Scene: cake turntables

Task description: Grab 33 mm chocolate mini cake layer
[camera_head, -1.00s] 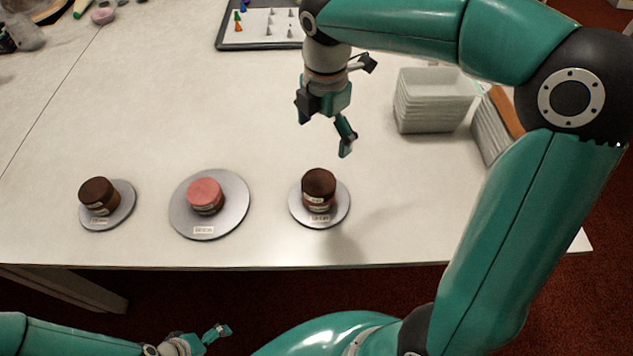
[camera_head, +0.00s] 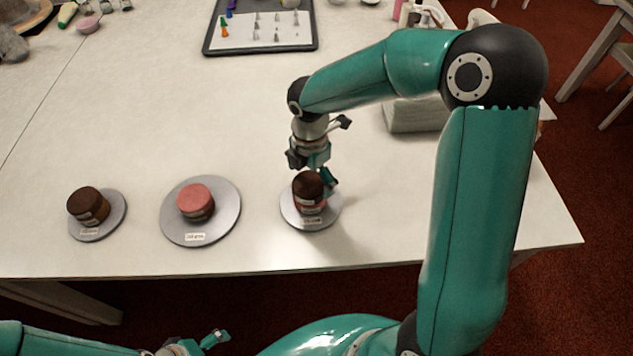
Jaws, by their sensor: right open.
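A dark chocolate mini cake layer (camera_head: 307,184) sits on top of a reddish layer (camera_head: 312,207) on the right grey turntable (camera_head: 289,213). Labels show there but are too small to read. My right gripper (camera_head: 311,174) is open, pointing down at the back of this stack. One finger is close at the right side of the chocolate layer; I cannot tell whether it touches. Another brown stack (camera_head: 87,205) stands on the left turntable (camera_head: 117,215). My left gripper (camera_head: 208,340) is low at the bottom edge, partly cut off, away from the cakes.
A pink-topped cake (camera_head: 195,201) stands on the middle turntable (camera_head: 228,207). A dark tray (camera_head: 214,49) with small cones lies at the back. A stack of pale containers (camera_head: 415,118) is partly behind my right arm. The table's front edge is close to the turntables.

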